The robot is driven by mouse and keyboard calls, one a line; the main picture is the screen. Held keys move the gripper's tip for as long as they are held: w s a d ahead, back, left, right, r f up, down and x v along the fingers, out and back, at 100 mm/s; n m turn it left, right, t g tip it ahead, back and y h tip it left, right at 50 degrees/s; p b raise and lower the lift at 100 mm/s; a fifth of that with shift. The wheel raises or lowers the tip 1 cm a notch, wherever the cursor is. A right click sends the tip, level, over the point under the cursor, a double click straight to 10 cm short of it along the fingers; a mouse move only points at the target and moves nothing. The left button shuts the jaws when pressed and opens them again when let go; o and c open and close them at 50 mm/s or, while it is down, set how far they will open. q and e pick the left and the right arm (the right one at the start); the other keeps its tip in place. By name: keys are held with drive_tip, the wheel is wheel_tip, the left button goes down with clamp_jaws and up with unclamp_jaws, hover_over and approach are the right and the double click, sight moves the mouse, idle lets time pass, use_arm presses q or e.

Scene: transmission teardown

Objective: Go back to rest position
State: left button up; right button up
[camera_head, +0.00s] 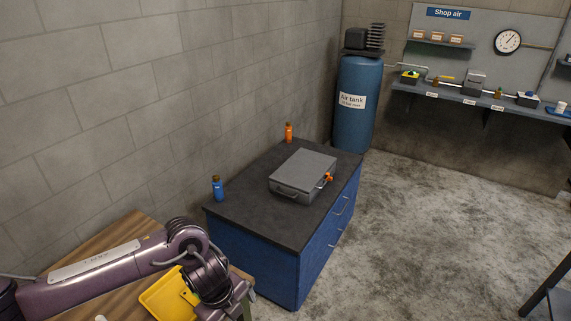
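My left arm comes in from the left over a wooden bench (118,238). My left gripper (240,298) points down at the bottom of the view, just right of a yellow tray (160,297). Its fingers are small and partly cut off by the frame edge, so I cannot tell whether they are open or hold anything. The wrist covers the right part of the tray. My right arm and gripper are not in view.
A blue cabinet (262,262) with a dark top stands ahead, bearing a grey case (302,172), a blue bottle (217,189) and an orange bottle (289,133). Behind stand a blue air tank (357,120) and a wall shelf (460,96). The floor (430,230) at right is mostly clear.

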use_arm(q)
drive_tip(key=s+d+r+n+t+h, duration=0.25)
drive_tip(key=d+r+n, duration=0.2)
drive_tip(key=d, duration=0.45)
drive_tip(key=s+d+r+n+t+h, duration=0.1)
drive_tip(key=d+r+n+t+h, duration=0.3)
drive_tip(key=d, duration=0.5)
drive_tip(key=s+a+n+y, duration=0.2)
drive_tip(key=a+n+y, duration=0.3)
drive_tip(key=a+n, duration=0.65)
drive_tip(key=s+a+f+n+g+y, duration=0.35)
drive_tip(key=s+a, duration=0.55)
drive_tip(key=a, duration=0.5)
wheel_tip(320, 180, down, 32)
drive_tip(key=s+g+b, duration=0.2)
drive_tip(key=s+a+f+g+b, duration=0.1)
drive_tip(key=s+a+f+b, duration=0.1)
drive_tip(key=s+f, duration=1.7)
drive_tip(key=shift+s+a+f, duration=0.25)
drive_tip(key=shift+a+f, duration=0.35)
drive_tip(key=shift+a, duration=0.05)
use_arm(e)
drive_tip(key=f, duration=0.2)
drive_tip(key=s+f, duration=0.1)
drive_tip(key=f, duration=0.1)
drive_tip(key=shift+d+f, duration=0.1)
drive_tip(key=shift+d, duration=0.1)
